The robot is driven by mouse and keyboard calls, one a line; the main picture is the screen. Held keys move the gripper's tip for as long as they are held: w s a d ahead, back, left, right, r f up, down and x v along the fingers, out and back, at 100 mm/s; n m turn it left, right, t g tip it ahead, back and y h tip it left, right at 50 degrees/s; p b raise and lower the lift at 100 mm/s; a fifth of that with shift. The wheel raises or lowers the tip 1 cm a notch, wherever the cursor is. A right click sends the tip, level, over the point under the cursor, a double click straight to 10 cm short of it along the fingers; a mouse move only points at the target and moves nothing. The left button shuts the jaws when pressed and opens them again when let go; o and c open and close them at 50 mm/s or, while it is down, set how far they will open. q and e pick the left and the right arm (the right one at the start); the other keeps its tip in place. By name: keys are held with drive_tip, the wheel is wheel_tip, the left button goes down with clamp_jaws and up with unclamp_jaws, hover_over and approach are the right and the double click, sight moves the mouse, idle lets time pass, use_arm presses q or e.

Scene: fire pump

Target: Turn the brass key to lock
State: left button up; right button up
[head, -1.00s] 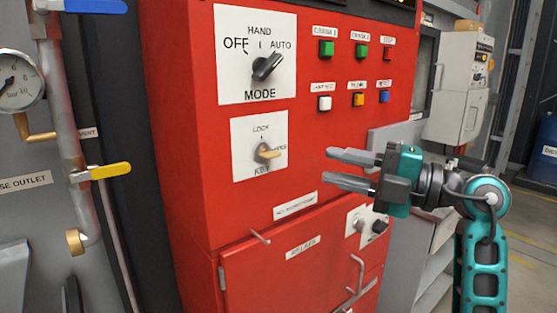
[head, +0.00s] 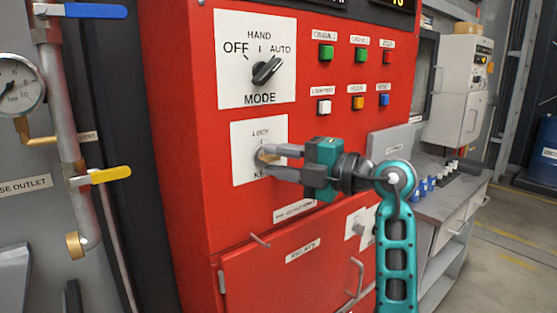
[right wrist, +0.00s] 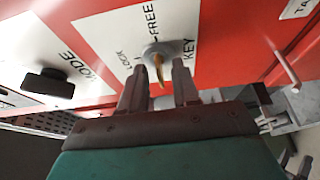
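The brass key (right wrist: 158,68) sits in a round grey lock on a white plate (head: 244,140) marked LOCK, FREE and KEY, on the red cabinet. My right gripper (head: 280,162) is at the plate, its fingers reaching in from the right and covering most of the key in the head view. In the right wrist view my right gripper (right wrist: 158,80) is open, one finger on each side of the key, with a gap visible at both sides. My left gripper is not in view.
The black MODE knob (head: 266,69) is above the key plate. Lit push buttons (head: 358,102) are up and right. A cabinet handle (head: 357,277) sticks out below. Pipes with a yellow valve lever (head: 110,174) stand at left.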

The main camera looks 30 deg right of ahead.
drive_tip(key=shift+w, duration=0.15)
clamp_jaws()
